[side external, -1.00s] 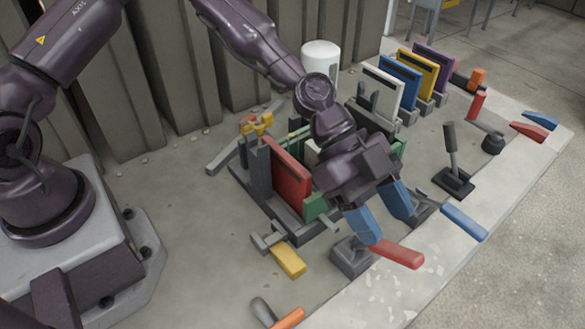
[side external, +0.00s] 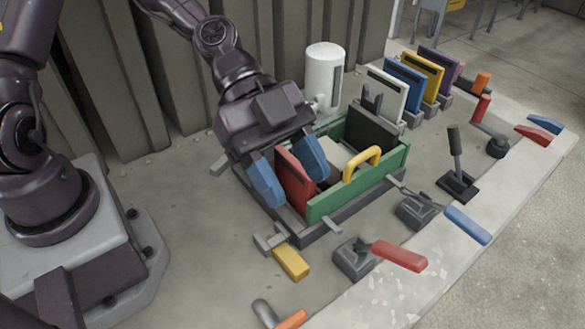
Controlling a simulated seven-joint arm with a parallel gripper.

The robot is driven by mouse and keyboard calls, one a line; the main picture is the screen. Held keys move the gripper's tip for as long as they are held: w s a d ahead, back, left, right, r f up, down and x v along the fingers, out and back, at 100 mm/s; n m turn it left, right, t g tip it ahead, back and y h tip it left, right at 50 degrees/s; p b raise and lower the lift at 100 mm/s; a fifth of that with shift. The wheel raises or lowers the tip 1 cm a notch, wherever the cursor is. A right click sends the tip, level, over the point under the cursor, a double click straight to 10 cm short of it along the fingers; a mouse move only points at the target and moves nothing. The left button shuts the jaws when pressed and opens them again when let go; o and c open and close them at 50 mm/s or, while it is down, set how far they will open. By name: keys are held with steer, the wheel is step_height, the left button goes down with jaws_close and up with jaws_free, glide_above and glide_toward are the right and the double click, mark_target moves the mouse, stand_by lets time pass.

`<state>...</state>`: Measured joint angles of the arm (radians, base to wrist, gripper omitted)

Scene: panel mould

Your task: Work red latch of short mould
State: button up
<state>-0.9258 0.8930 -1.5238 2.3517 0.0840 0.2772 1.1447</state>
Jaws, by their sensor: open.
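The mould (side external: 325,203) is a green-walled box on a dark base, with a yellow handle (side external: 361,165) on its front wall. A red-handled latch (side external: 400,255) stands in front of it, its handle pointing right from a grey block (side external: 355,260). My gripper (side external: 290,178) is open over the mould's left end. Its blue fingers are on either side of an upright red panel (side external: 293,184); I cannot tell whether they touch it. My gripper is well apart from the red latch. The gripper body hides the mould's back left corner.
A blue-handled latch (side external: 468,225) and a black lever (side external: 456,165) stand to the right. A yellow-handled piece (side external: 291,262) lies front left. White, blue, yellow and purple panels stand in a row behind, near a white cylinder (side external: 323,75). The front concrete strip has free room.

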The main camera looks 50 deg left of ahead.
stand_by(0.3)
steer(key=s+d+f+m+g+y, duration=0.1)
steer(key=s+d+f+m+g, duration=0.1)
steer(key=s+d+f, duration=0.3)
steer(key=n+t+y, duration=0.2)
steer(key=y, duration=0.8)
glide_toward(410, 256)
step_height(410, 256, down, 12)
steer(key=shift+a+f, duration=0.1)
